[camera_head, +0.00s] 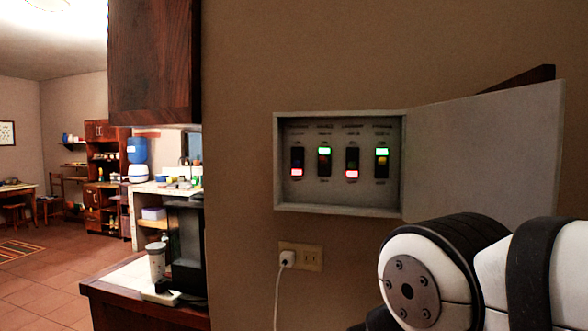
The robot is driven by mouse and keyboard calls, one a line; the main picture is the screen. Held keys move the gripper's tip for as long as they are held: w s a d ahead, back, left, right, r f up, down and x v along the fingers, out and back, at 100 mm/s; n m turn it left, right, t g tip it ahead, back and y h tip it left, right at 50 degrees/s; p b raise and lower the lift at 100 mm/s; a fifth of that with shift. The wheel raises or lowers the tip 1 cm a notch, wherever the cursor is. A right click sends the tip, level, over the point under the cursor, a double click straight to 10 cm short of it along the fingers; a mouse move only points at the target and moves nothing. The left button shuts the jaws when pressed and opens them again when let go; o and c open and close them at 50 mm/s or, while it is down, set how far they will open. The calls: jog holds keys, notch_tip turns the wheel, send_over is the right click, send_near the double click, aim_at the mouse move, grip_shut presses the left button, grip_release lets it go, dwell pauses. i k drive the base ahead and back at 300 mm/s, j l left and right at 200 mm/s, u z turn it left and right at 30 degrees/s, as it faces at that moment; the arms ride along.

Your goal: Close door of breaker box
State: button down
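The breaker box (340,212) is a light grey metal box set on the brown wall, right of the picture's middle. Several switches show inside it, some lit red and some lit green. Its door (485,150) is a flat grey panel hinged at the box's right edge and stands wide open to the right. My white and black arm fills the lower right and covers the door's lower part. My gripper is not visible in this view, so whether it touches the door cannot be seen.
A wall outlet (308,257) with a white plug and cord is below the box. At the left, a dark counter (130,310) holds a cup (156,262) and a black appliance (186,245) under a wooden cabinet (154,60). Tiled floor (45,285) lies open further left.

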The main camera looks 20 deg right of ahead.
aim_at(496, 156)
jog(key=k+l+u, duration=0.15)
jog(key=k+l, duration=0.2)
jog(key=l, duration=0.35)
jog(key=k+l+u, duration=0.15)
jog(key=k+l, duration=0.25)
jog(key=l, duration=0.2)
jog(key=k+l+u, duration=0.15)
jog(key=k+l, duration=0.25)
jog(key=l, duration=0.2)
jog(key=k+l+u, duration=0.15)
jog(key=k+l, duration=0.3)
jog(key=i+j+z, duration=0.1)
jog(key=i+j, duration=0.3)
jog(key=j, duration=0.15)
jog(key=z, duration=0.05)
